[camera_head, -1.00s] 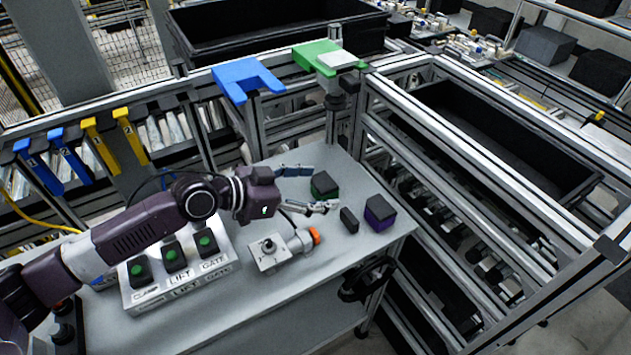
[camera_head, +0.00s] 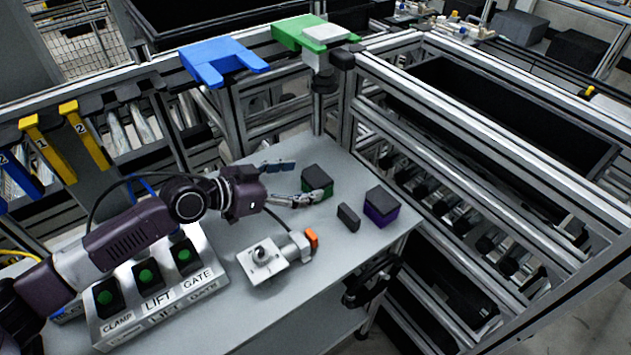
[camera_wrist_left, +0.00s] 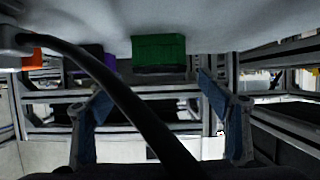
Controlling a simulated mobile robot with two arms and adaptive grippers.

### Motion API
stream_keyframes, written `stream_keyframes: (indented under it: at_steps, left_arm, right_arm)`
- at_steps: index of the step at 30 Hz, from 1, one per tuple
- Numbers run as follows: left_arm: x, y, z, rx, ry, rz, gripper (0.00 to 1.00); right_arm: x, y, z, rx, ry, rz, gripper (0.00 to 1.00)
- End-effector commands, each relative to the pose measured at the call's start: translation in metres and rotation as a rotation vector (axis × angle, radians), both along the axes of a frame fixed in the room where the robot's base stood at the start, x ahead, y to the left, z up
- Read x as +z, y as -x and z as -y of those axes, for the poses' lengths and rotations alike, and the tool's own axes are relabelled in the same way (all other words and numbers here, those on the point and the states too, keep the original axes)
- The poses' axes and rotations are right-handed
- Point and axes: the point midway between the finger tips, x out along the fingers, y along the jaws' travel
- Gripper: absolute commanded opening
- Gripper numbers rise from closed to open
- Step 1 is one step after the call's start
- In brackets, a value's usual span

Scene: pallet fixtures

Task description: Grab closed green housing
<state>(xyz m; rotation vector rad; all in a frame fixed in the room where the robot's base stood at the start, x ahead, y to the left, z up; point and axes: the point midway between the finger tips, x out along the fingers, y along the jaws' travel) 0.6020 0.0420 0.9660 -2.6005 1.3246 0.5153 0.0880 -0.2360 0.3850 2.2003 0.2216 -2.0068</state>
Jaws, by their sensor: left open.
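The green housing (camera_head: 318,186) is a small box with a dark top, sitting on the grey table. In the left wrist view the green housing (camera_wrist_left: 158,52) lies ahead, between the lines of the two fingers and near the top of the picture. My left gripper (camera_head: 290,183) is open and empty, its fingers pointing right toward the housing from just left of it. In the left wrist view my left gripper (camera_wrist_left: 162,108) shows both fingers spread, with a dark cable crossing in front. My right gripper is not clearly identifiable in these views.
A purple housing (camera_head: 381,210) with a dark top and a small dark block (camera_head: 348,217) stand right of the green one. A metal fixture with an orange end (camera_head: 266,260) and a button box (camera_head: 152,288) are in front. Blue (camera_head: 222,60) and green (camera_head: 303,33) pallet fixtures are behind.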

Motion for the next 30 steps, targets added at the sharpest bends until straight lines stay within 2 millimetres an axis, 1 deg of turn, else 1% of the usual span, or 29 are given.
stream_keyframes:
  at_steps: [2, 6, 10, 14, 20, 23, 30]
  left_arm:
    - [0.0, -0.005, 0.006, 0.0, 0.0, 0.0, 0.72]
    - [-0.006, -0.015, 0.022, 0.0, 0.001, -0.001, 0.72]
    - [-0.015, -0.023, 0.033, -0.001, 0.0, -0.002, 0.72]
    - [-0.018, -0.027, 0.038, 0.0, -0.001, 0.001, 0.72]
    - [-0.019, -0.027, 0.038, 0.001, -0.002, 0.0, 0.72]
    - [-0.019, -0.027, 0.038, 0.001, -0.002, 0.0, 0.64]
    - [-0.019, -0.027, 0.038, 0.0, -0.001, 0.0, 0.37]
  right_arm:
    - [0.007, 0.001, 0.002, 0.001, 0.002, -0.002, 0.4]
    - [0.018, 0.001, 0.004, 0.002, 0.004, -0.001, 0.4]
    - [0.02, 0.001, 0.003, 0.002, 0.004, -0.001, 0.4]
    - [0.021, 0.001, 0.003, 0.002, 0.003, 0.0, 0.4]
    - [0.021, 0.0, 0.003, 0.002, 0.003, 0.0, 0.4]
    - [0.021, 0.0, 0.002, 0.001, 0.002, 0.0, 0.4]
    - [0.021, -0.001, -0.003, -0.001, -0.003, 0.001, 0.4]
